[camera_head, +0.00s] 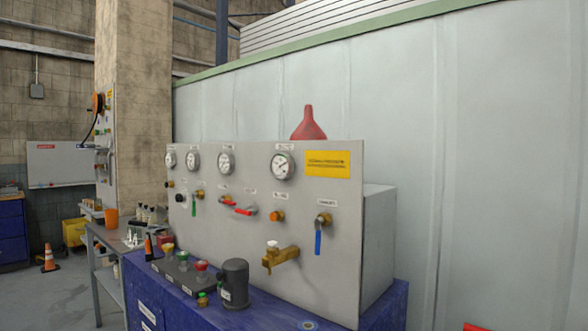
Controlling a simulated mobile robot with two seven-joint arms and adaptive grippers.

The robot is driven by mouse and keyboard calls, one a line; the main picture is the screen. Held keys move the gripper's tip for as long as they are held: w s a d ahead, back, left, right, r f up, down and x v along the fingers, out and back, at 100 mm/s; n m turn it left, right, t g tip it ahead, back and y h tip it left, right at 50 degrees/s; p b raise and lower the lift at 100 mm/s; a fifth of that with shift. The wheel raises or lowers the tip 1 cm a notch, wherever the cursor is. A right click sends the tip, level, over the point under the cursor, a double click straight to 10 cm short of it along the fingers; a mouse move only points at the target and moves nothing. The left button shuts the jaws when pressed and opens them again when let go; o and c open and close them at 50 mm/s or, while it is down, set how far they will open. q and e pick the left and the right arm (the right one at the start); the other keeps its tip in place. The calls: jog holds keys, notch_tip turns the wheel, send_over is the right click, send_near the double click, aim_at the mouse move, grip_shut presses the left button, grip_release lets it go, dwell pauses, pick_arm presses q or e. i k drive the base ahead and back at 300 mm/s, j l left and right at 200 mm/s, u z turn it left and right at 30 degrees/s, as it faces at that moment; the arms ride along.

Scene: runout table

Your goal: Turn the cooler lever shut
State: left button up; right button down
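A grey panel (270,190) stands on a blue cabinet (370,314) and carries several valves. A blue lever (318,242) hangs straight down from a brass valve (324,219) at the panel's right. Red levers (243,211) lie nearly level, tilted down to the right, at the middle. A green lever (194,208) points down at the left. The small labels are too blurred to read, so I cannot tell which lever is the cooler lever. Neither of my grippers is in view.
A brass tap (282,257) juts from the panel below the levers. A dark cylinder (235,283) and a button box (184,273) stand in front of it. Round gauges (282,166) line the panel's top, with a red funnel (308,125) behind. The space before the blue lever looks clear.

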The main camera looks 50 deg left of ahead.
aim_at(318, 222)
jog(key=i+j+u, duration=0.1)
jog(key=i+u, duration=0.4)
jog(key=u, duration=1.45)
jog(key=k+j, duration=0.05)
jog(key=j, duration=0.05)
